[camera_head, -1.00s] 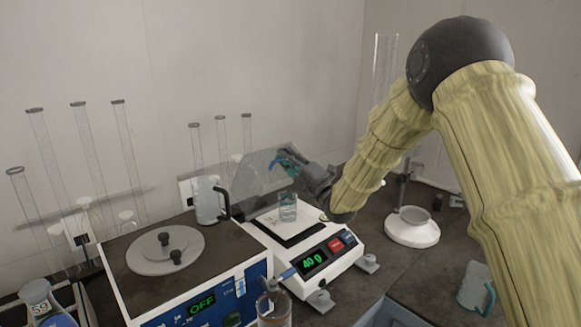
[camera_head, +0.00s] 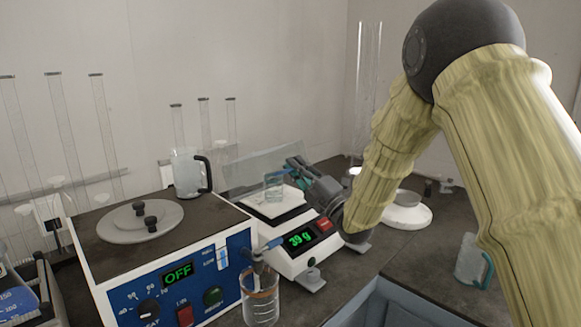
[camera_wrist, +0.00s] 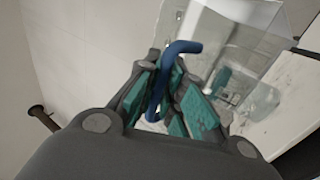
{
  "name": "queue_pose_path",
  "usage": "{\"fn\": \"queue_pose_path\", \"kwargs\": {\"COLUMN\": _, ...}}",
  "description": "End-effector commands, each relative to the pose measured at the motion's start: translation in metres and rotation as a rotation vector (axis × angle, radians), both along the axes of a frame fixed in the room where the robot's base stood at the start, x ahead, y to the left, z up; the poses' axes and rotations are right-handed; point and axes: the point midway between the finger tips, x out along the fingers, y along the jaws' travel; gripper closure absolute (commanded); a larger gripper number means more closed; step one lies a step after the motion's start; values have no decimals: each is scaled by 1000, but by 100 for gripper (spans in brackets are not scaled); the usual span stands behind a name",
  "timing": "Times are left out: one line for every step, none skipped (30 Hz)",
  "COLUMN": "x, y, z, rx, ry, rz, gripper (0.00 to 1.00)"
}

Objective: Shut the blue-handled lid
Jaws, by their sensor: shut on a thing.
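The lid (camera_head: 248,170) is a clear panel standing raised and tilted over the white balance (camera_head: 285,262). It also shows in the wrist view (camera_wrist: 258,25). Its blue handle (camera_wrist: 182,48) lies between the teal pads of my gripper (camera_wrist: 165,95), which is shut on it. In the head view my gripper (camera_head: 296,166) is at the lid's right side, above the pan, and largely hides the handle. A small glass beaker (camera_head: 273,186) stands on the balance pan under the lid. The balance display reads 39 g.
A blue-fronted device reading OFF (camera_head: 170,285) stands left of the balance, with a clear jug (camera_head: 187,172) behind. A glass beaker (camera_head: 261,305) is in front. A white stand (camera_head: 403,213) and a teal-handled jug (camera_head: 470,262) are at right. Tall cylinders line the wall.

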Motion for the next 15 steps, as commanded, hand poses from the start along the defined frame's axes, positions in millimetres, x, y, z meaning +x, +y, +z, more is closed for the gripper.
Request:
{"fn": "queue_pose_path", "kwargs": {"x": -4, "y": -4, "z": -14, "rx": 0, "ry": 2, "rz": 0, "gripper": 100}}
{"fn": "queue_pose_path", "kwargs": {"x": -6, "y": -5, "z": -19, "rx": 1, "ry": 2, "rz": 0, "gripper": 100}}
{"fn": "queue_pose_path", "kwargs": {"x": -8, "y": -8, "z": -24, "rx": 1, "ry": 2, "rz": 0, "gripper": 100}}
{"fn": "queue_pose_path", "kwargs": {"x": -10, "y": -10, "z": -28, "rx": 0, "ry": 2, "rz": 0, "gripper": 100}}
{"fn": "queue_pose_path", "kwargs": {"x": -11, "y": -12, "z": -31, "rx": 1, "ry": 1, "rz": 0, "gripper": 100}}
{"fn": "queue_pose_path", "kwargs": {"x": -13, "y": -14, "z": -36, "rx": 0, "ry": 1, "rz": -1, "gripper": 100}}
{"fn": "queue_pose_path", "kwargs": {"x": -15, "y": -15, "z": -40, "rx": 0, "ry": 1, "rz": -1, "gripper": 100}}
{"fn": "queue_pose_path", "kwargs": {"x": -16, "y": -16, "z": -43, "rx": 0, "ry": 2, "rz": 0, "gripper": 100}}
{"fn": "queue_pose_path", "kwargs": {"x": -18, "y": -18, "z": -47, "rx": 1, "ry": 1, "rz": 0, "gripper": 100}}
{"fn": "queue_pose_path", "kwargs": {"x": -19, "y": -19, "z": -50, "rx": 1, "ry": 1, "rz": 0, "gripper": 100}}
{"fn": "queue_pose_path", "kwargs": {"x": -20, "y": -20, "z": -53, "rx": 0, "ry": 0, "rz": 0, "gripper": 100}}
{"fn": "queue_pose_path", "kwargs": {"x": -21, "y": -21, "z": -56, "rx": 0, "ry": 0, "rz": 0, "gripper": 100}}
{"fn": "queue_pose_path", "kwargs": {"x": -21, "y": -22, "z": -59, "rx": 0, "ry": 0, "rz": 0, "gripper": 100}}
{"fn": "queue_pose_path", "kwargs": {"x": -22, "y": -22, "z": -61, "rx": 0, "ry": 0, "rz": 0, "gripper": 100}}
{"fn": "queue_pose_path", "kwargs": {"x": -22, "y": -23, "z": -63, "rx": 0, "ry": 0, "rz": 0, "gripper": 100}}
